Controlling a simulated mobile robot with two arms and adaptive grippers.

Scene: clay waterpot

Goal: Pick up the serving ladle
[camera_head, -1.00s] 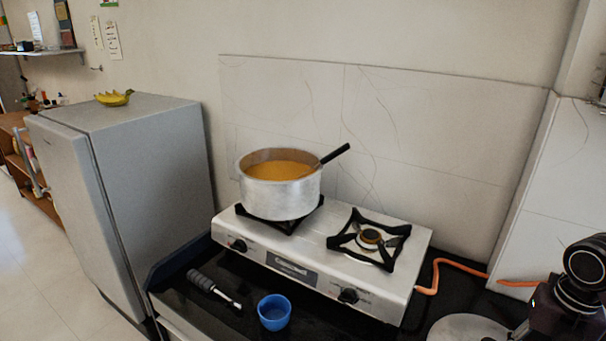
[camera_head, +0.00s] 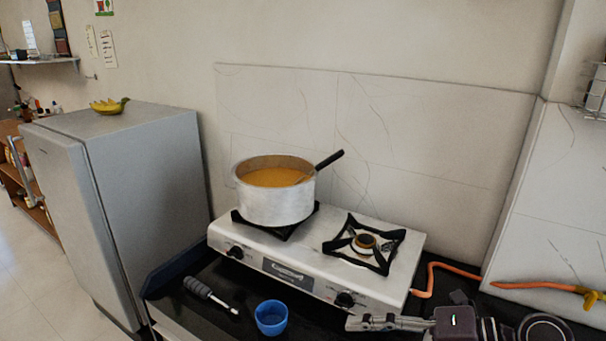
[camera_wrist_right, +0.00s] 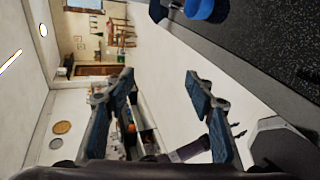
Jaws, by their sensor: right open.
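The serving ladle (camera_head: 328,161) leans in a metal pot (camera_head: 272,204) of orange soup. Its black handle sticks up past the rim to the right, and its bowl is hidden in the soup. The pot stands on the left burner of the stove. My right gripper (camera_head: 358,322) is low at the stove's front right edge, well below and to the right of the handle. In the right wrist view its two fingers (camera_wrist_right: 162,82) are spread with nothing between them. My left gripper is not in view.
A blue cup (camera_head: 271,317) and a grey-handled tool (camera_head: 210,294) lie on the black counter before the stove (camera_head: 316,270). The right burner (camera_head: 365,243) is empty. An orange hose (camera_head: 445,267) runs behind on the right. A fridge (camera_head: 150,190) stands at left.

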